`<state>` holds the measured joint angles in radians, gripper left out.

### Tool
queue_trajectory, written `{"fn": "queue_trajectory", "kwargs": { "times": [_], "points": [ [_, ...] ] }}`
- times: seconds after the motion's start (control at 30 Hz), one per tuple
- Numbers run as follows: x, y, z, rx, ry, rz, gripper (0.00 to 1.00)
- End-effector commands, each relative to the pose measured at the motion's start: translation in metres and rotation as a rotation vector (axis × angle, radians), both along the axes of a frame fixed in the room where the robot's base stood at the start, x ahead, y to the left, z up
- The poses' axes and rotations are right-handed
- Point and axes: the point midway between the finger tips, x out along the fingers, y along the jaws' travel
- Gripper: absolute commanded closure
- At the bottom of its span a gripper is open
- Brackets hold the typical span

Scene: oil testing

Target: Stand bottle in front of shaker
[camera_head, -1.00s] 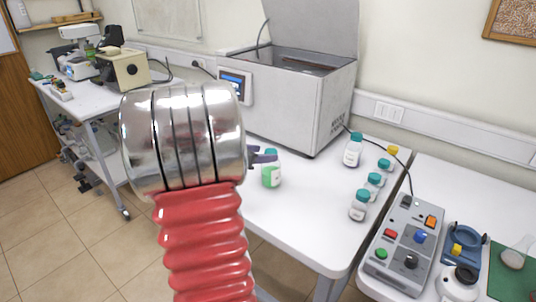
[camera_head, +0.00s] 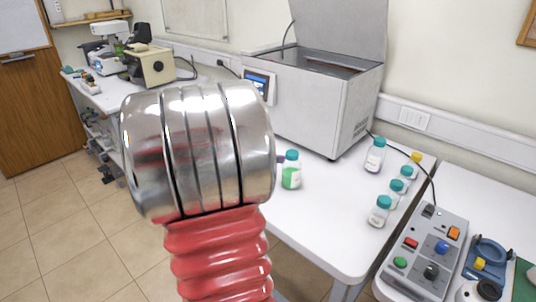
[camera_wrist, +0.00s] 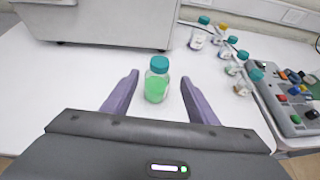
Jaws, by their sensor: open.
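A clear bottle with a teal cap and green contents (camera_head: 291,170) stands upright on the white table in front of the large grey shaker (camera_head: 322,100) with its lid raised. In the wrist view the bottle (camera_wrist: 157,80) is between and slightly beyond the two purple fingers of my gripper (camera_wrist: 160,90). The fingers are spread apart, with a gap on each side of the bottle. The shaker's lower front (camera_wrist: 120,22) shows behind the bottle. In the head view my arm hides nearly all of the gripper.
Several teal- and yellow-capped bottles (camera_head: 380,211) stand at the table's right side. A grey control box with coloured knobs (camera_head: 424,255) is on the adjoining table at right. The white tabletop (camera_head: 330,215) around the green bottle is clear.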

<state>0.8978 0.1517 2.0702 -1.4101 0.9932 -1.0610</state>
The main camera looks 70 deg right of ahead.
Motion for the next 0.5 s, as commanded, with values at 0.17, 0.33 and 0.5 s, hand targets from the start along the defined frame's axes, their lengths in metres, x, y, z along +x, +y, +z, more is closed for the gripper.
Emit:
{"fn": "queue_trajectory", "kwargs": {
  "times": [0.17, 0.33, 0.5],
  "points": [
    [0.0, -0.0001, 0.0, 0.0, 0.0, 0.0, 0.47],
    [-0.0001, -0.0002, -0.0001, 0.0, 0.0, 0.0, 0.47],
    [0.005, 0.0071, 0.0017, -0.002, -0.03, -0.003, 0.47]
  ]
}}
